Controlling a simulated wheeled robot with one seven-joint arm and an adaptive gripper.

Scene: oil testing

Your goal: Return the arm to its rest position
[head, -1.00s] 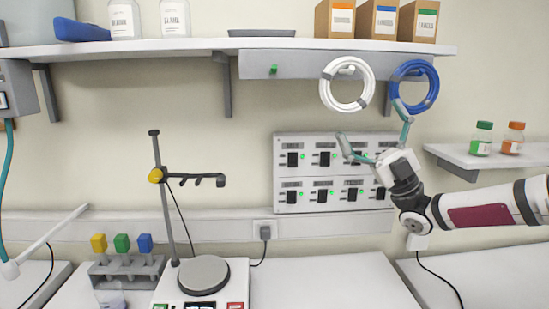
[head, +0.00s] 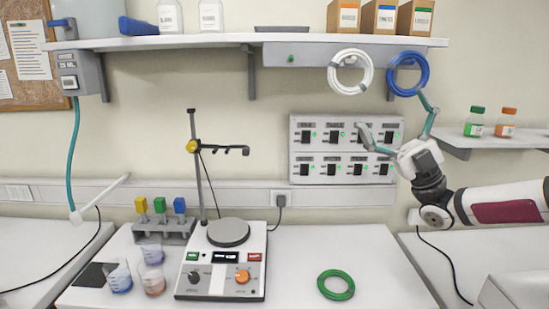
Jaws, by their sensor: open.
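My gripper (head: 397,115) is in the head view at right, in front of the wall and to the right of the switch panel. Its two teal fingers are spread wide with nothing between them. One finger points left across the panel's right part, the other points up below the blue tubing coil. My arm reaches in from the right edge, above the right-hand bench.
The switch panel (head: 347,160) is on the wall left of my gripper. A white coil (head: 338,84) and blue coil (head: 424,75) hang from the shelf (head: 200,43). A hotplate (head: 185,290), beakers (head: 119,280) and green coil (head: 323,287) are on the bench.

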